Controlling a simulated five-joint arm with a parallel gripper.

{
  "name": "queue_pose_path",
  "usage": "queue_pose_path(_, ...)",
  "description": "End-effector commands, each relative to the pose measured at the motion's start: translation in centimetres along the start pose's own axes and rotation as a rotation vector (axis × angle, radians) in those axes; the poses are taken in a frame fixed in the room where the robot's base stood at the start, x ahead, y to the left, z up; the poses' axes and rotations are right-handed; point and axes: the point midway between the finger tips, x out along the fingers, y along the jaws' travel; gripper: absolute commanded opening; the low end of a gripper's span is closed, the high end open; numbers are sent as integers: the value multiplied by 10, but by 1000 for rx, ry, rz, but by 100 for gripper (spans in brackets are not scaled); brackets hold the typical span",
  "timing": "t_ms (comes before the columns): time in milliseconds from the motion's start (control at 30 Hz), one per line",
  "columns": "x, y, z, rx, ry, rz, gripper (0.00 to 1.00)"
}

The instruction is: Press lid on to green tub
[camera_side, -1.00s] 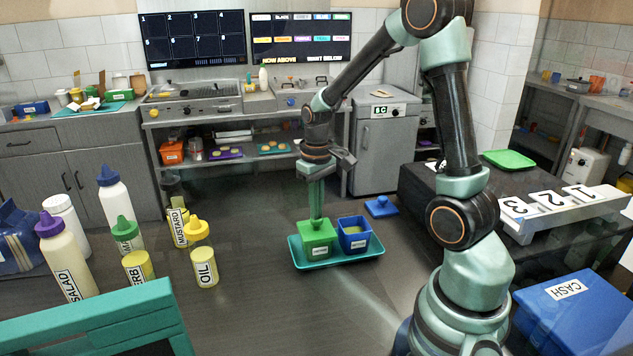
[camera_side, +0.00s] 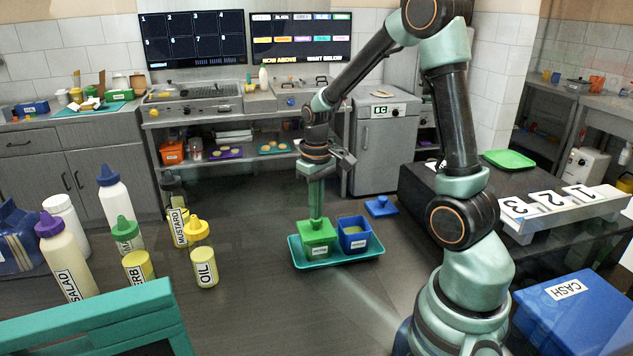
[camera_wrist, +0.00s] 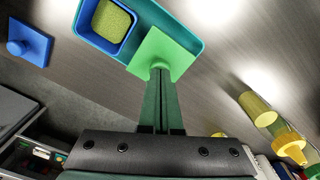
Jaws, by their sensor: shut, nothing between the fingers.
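The green tub (camera_side: 319,250) stands upright in a teal tray, left of a blue tub. The square green lid (camera_side: 318,231) sits over its top in the side view; I cannot tell whether it is fully seated. My gripper (camera_side: 317,219) points straight down with its fingers shut and empty, the tips at the middle of the lid. In the wrist view the shut fingers (camera_wrist: 160,72) meet the lid (camera_wrist: 172,54) near its knob, which they mostly hide. The tub below the lid is hidden there.
The teal tray (camera_side: 299,262) also holds the open blue tub (camera_side: 354,241). A blue lid (camera_side: 381,206) lies on the counter behind it to the right. Several bottles, such as the oil bottle (camera_side: 202,257), stand to the left. A blue cash box (camera_side: 570,312) is at right.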

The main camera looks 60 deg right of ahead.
Motion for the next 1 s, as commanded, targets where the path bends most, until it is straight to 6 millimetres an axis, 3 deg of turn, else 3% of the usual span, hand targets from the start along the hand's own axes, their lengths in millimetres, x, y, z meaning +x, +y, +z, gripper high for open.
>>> queue_pose_path(33,7,-1,5,0,-15,-2,0)
queue_pose_path(1000,16,-1,8,0,-14,-2,0)
